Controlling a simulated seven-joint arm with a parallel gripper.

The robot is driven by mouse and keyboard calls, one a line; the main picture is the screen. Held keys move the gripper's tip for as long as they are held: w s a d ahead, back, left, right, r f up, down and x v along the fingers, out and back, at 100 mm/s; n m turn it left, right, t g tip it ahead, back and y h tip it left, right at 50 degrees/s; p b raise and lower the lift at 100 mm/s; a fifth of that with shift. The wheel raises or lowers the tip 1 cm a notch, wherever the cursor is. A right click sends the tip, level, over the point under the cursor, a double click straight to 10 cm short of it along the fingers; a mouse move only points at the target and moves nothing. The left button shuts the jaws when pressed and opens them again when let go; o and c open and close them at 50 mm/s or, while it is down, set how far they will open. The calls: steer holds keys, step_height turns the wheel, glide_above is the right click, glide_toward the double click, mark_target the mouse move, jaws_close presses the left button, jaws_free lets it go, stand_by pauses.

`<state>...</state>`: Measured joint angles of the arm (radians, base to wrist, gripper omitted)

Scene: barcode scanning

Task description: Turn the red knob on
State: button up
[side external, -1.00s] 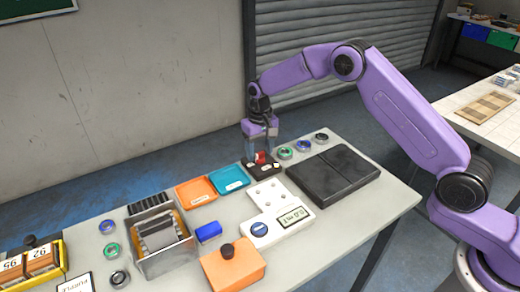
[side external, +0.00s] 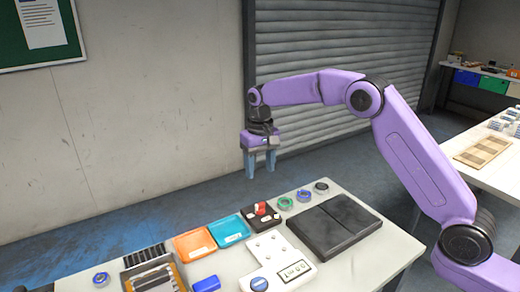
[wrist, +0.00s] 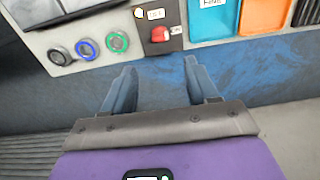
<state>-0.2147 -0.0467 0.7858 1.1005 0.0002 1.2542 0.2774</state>
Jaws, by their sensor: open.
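The red knob (side external: 261,208) sits on a small black control box (side external: 254,224) near the back edge of the table. In the wrist view the red knob (wrist: 160,34) shows beside a small white label (wrist: 176,30), probably reading ON. Another label (wrist: 155,14) is farther along the box; its text is too small to be sure of. The way the knob points is not clear. My gripper (side external: 260,172) hangs above and behind the box, fingers down, open and empty. In the wrist view the fingers (wrist: 160,70) are apart, with only floor between them and the knob beyond.
A teal tray (side external: 229,231) and an orange tray (side external: 195,245) lie left of the box. Round green, blue and dark items (side external: 303,196) lie to its right, near a flat black pad (side external: 335,227). A white scale (side external: 275,262) stands in front. The air around my gripper is clear.

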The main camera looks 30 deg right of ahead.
steer(key=shift+r, duration=2.65)
steer(key=s+a+r+n, duration=0.2)
steer(key=s+n, duration=0.5)
steer(key=s, duration=1.5)
steer(key=s+d+f+n, duration=0.2)
steer(key=s+d, duration=0.4)
steer(key=s, duration=0.5)
steer(key=s+d+f+n, duration=0.3)
steer(key=s+d, duration=0.3)
steer(key=s, duration=0.5)
steer(key=shift+f+n, duration=0.15)
steer(key=shift+n, duration=0.25)
